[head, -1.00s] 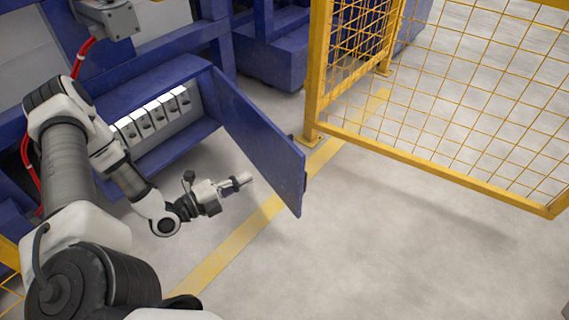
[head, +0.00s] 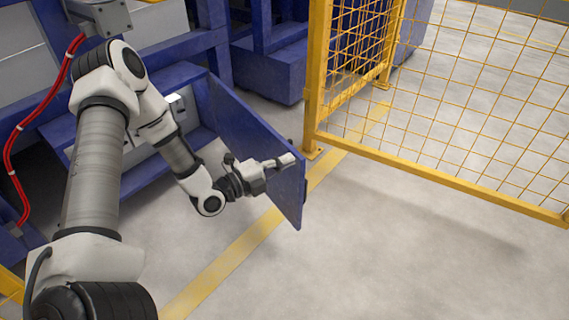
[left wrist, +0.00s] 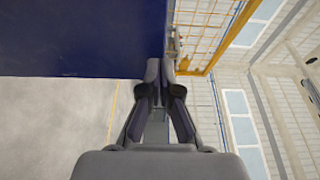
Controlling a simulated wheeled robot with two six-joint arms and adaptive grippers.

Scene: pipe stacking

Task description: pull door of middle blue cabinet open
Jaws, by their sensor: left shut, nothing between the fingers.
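The blue cabinet (head: 150,182) stands at the left in the head view, partly hidden behind my left arm. Its blue door (head: 245,135) stands swung wide open, jutting out to the right. My left gripper (head: 289,160) is shut and empty, in front of the door's inner face near its free edge. In the left wrist view the door (left wrist: 80,38) fills the upper left, and the shut fingertips (left wrist: 160,68) are close to its edge; I cannot tell whether they touch it. My right gripper is not in view.
A yellow mesh fence (head: 450,110) stands to the right of the door, its post (head: 316,80) close behind the door. A yellow line (head: 235,255) runs along the grey floor. The floor at the lower right is clear.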

